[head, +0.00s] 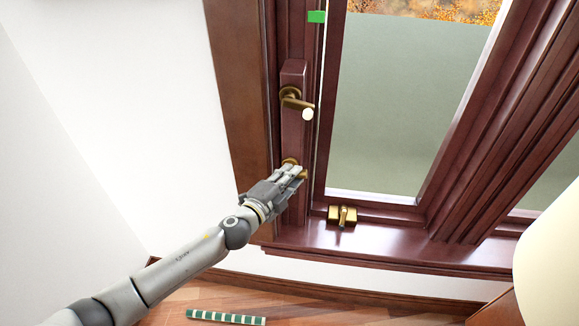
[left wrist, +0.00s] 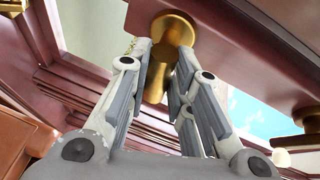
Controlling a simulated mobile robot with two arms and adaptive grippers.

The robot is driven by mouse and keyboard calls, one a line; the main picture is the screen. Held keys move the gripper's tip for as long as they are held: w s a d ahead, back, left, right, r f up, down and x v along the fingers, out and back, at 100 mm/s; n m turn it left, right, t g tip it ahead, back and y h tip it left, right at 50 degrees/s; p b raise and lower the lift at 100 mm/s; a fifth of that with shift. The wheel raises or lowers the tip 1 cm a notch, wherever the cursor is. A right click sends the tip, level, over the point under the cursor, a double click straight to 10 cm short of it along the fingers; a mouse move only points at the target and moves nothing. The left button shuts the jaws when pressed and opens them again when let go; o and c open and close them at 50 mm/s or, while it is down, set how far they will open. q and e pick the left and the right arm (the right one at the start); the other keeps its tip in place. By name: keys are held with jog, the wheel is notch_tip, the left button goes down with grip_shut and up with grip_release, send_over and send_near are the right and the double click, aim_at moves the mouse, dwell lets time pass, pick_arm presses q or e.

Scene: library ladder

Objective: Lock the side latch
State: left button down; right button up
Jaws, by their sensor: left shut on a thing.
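A brass knob (head: 289,162) sits low on the dark red wooden side frame of the window, below a brass lever handle (head: 291,97) with a white tip. The knob is probably the side latch. My left gripper (head: 301,172) is at the knob and covers most of it. In the left wrist view the knob (left wrist: 172,29) has a round end against the wood and a narrower stem between my fingers. My left gripper (left wrist: 163,58) is shut on it. Whether the latch is locked cannot be told. My right gripper is not in view.
A brass catch (head: 342,215) stands on the bottom rail of the window, right of my left gripper. The wooden sill (head: 370,248) runs below. A green and white striped strip (head: 226,317) lies on the floor. A green marker (head: 317,16) is on the upper frame.

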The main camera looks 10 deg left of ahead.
pick_arm(q)
jog(key=m+p, duration=0.1)
jog(key=p, duration=0.1)
jog(key=shift+s+f+m+g+y+p, duration=0.1)
jog(key=shift+f+m+g+y+p, duration=0.2)
jog(key=shift+m+g+p, duration=0.1)
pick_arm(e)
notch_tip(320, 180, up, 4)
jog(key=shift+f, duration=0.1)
pick_arm(q)
jog(key=c, duration=1.3)
grip_release()
jog(key=shift+r, duration=0.1)
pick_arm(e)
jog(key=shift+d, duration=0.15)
pick_arm(q)
jog(key=v, duration=1.2)
